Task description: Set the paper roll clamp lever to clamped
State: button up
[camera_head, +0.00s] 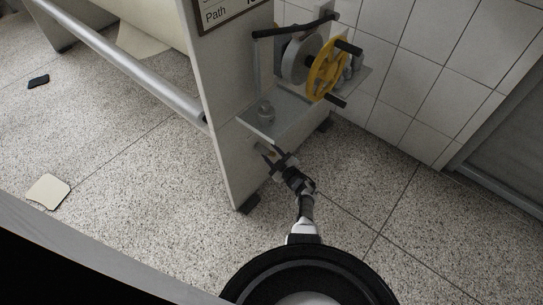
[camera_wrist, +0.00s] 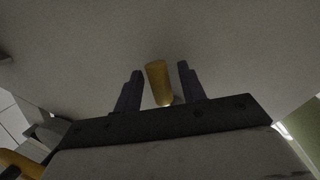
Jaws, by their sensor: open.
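In the head view, my gripper (camera_head: 272,157) is beside the machine's side panel, below a grey metal shelf. In the wrist view, a short yellow cylinder (camera_wrist: 157,80), which looks like the end of the clamp lever, stands out in front of a pale surface. My two dark fingers (camera_wrist: 160,86) are open, one on each side of it, with a gap on both sides. I cannot tell how deep it sits between them. The yellow cylinder is not visible in the head view, and its lever position cannot be told.
A yellow handwheel (camera_head: 318,75) with black grips and a grey disc stands above the shelf (camera_head: 285,120). The machine's side panel (camera_head: 229,110) and a metal roller (camera_head: 125,65) are to the left. Speckled floor (camera_head: 390,215) is clear at right, before a tiled wall (camera_head: 395,120).

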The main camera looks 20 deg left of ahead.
jog(key=shift+a, duration=0.1)
grip_shut()
jog(key=shift+w, duration=0.1)
jog(key=shift+w+f+n+b, duration=0.1)
jog(key=shift+n+b, duration=0.2)
jog(key=shift+b, duration=0.2)
jog(key=shift+w+n+b, duration=0.15)
jog(key=shift+n+b, duration=0.25)
jog(key=shift+b, duration=0.05)
jog(key=shift+w+d+r+n+y, duration=0.2)
jog(key=shift+r+n+y, duration=0.1)
jog(key=shift+r+n, duration=0.25)
grip_release()
jog(key=shift+r, duration=0.1)
